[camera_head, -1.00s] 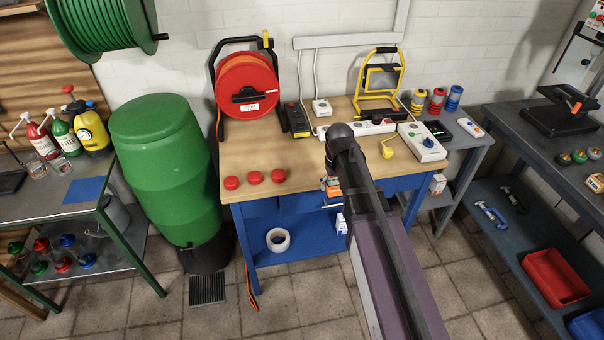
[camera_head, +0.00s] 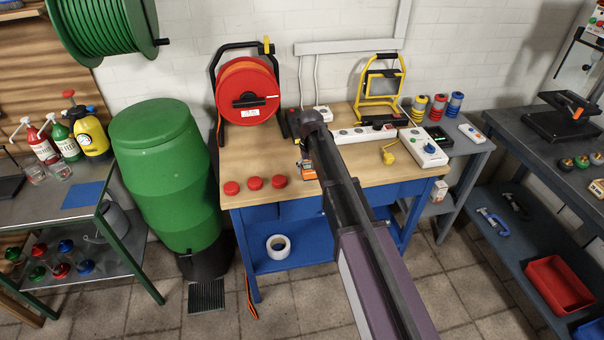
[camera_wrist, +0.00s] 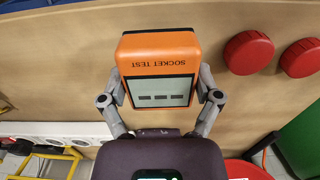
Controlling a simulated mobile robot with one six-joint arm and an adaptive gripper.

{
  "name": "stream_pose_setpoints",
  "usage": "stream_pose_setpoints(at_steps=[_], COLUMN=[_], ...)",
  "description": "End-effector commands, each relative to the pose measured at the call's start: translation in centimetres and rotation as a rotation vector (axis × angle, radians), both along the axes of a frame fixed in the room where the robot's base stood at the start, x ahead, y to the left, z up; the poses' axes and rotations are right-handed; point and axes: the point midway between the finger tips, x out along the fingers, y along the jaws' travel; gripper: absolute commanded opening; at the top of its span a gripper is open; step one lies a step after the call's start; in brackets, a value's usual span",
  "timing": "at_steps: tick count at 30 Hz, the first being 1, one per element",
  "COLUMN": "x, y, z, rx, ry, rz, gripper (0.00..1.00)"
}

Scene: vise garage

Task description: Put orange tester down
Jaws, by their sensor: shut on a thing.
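The orange tester (camera_wrist: 157,43) has a grey screen and the words "SOCKET TEST" upside down in the wrist view. My gripper (camera_wrist: 160,88) is shut on it, with one finger on each side. In the head view a small orange part of the tester (camera_head: 305,166) shows beside the end of my arm, over the wooden top of the blue workbench (camera_head: 240,160). My arm hides much of it and the bench behind. I cannot tell whether the tester touches the bench top.
Three red caps (camera_head: 255,183) lie at the bench's front left. A red cable reel (camera_head: 246,95) stands at the back left. A power strip (camera_head: 350,136), yellow work lamp (camera_head: 380,85) and white socket box (camera_head: 423,148) are at back right. Bare wood shows between caps and reel.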

Motion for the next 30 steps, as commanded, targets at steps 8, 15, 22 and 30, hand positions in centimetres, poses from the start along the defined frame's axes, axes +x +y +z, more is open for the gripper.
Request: stream_pose_setpoints(at_steps=[8,15,22,30], x=[0.9,0.9,2.2,1.9], y=[0.6,0.6,1.5,1.4], z=[-0.1,-0.1,-0.6,-3.1], rx=[0.000,0.000,0.000,0.000], ry=[0.000,0.000,0.000,0.000], rz=[-0.001,-0.002,-0.002,-0.003], gripper=[0.21,0.21,0.21,0.21])
